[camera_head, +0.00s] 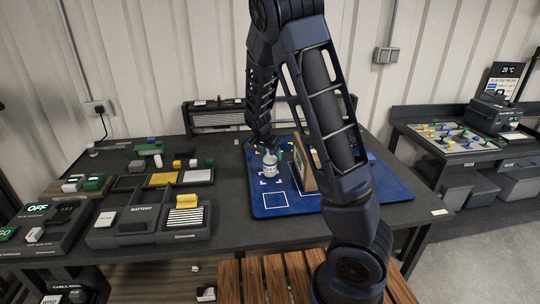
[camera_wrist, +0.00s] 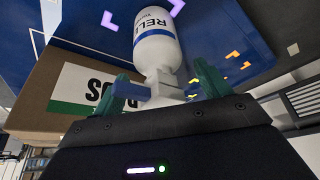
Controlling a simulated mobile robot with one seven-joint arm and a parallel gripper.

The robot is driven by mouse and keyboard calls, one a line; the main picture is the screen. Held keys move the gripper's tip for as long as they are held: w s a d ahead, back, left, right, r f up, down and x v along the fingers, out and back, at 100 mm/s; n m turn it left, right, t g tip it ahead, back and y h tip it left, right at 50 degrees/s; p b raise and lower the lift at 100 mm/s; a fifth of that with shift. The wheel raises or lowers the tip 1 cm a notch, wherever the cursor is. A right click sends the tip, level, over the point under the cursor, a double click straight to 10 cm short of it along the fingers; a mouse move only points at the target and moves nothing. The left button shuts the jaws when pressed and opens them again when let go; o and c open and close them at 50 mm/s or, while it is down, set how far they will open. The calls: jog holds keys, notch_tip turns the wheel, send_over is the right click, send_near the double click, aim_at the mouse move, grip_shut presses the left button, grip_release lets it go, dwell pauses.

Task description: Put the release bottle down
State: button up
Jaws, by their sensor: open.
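The release bottle (camera_head: 269,164) is white with a blue label band and stands upright on the blue mat (camera_head: 325,206), by purple corner marks. In the wrist view the bottle (camera_wrist: 157,48) shows upside down, with its label partly readable and its narrow top towards me. My gripper (camera_wrist: 160,84) is open, with one green finger on each side of the bottle's top and a visible gap to the right finger. Whether the left finger touches the bottle is unclear. In the head view my forearm hides part of the mat.
A brown cardboard box (camera_head: 303,164) with a white and green label stands close right of the bottle. Trays, coloured blocks and a battery unit (camera_head: 125,223) fill the table's left side. The mat's front left is clear.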

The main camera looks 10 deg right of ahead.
jog(key=v, duration=1)
jog(key=s+d+r+n+y, duration=0.35)
jog(key=s+d+r, duration=0.65)
jog(key=s+d, duration=0.35)
jog(key=s+d+r+n, duration=0.1)
jog(key=s+r+n, duration=0.1)
jog(key=s, duration=0.6)
jog(key=s+d+r+n+t, duration=0.1)
jog(key=s+r+n, duration=0.1)
jog(key=s, duration=0.6)
jog(key=shift+s+n, duration=0.35)
jog(key=shift+n, duration=0.2)
jog(key=shift+d+h, duration=0.15)
jog(key=shift+h, duration=0.1)
